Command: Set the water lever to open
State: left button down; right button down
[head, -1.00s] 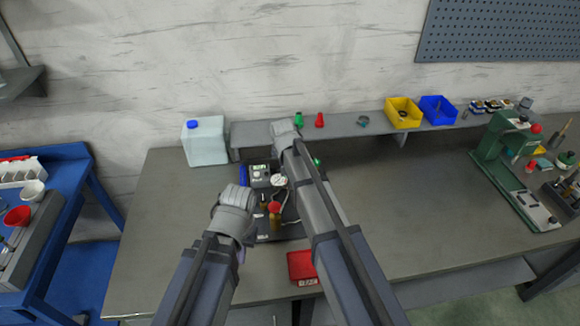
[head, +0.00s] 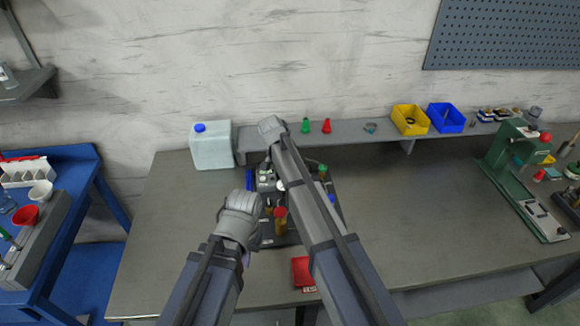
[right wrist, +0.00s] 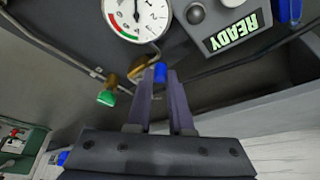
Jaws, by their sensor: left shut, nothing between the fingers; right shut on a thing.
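In the right wrist view a small blue lever end (right wrist: 160,72) sits between the tips of my right gripper (right wrist: 158,78), which is shut on it. Brass fittings (right wrist: 138,68) and a green-ended lever (right wrist: 107,98) are just left of it. The lever's exact angle is hard to tell. In the head view the dark apparatus (head: 290,238) stands on the bench, partly covered by my right arm, which hides the right gripper there.
A dial gauge (right wrist: 138,14) and a READY display (right wrist: 236,28) are close to the right gripper. A red-topped amber part (head: 281,220) stands between my arms. A red box (head: 303,272) lies in front and a white jug (head: 211,146) behind. The bench's right middle is clear.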

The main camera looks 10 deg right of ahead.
dwell(0.4)
jog(key=c, duration=0.8)
grip_release()
jog(key=shift+r, duration=0.1)
pick_arm(q)
notch_tip(320, 180, up, 7)
jog(key=p, duration=0.7)
pick_arm(e)
jog(key=v, duration=0.7)
jog(key=shift+r, duration=0.35)
pick_arm(q)
jog(key=shift+r, duration=0.1)
pick_arm(e)
jog(key=shift+f, duration=0.1)
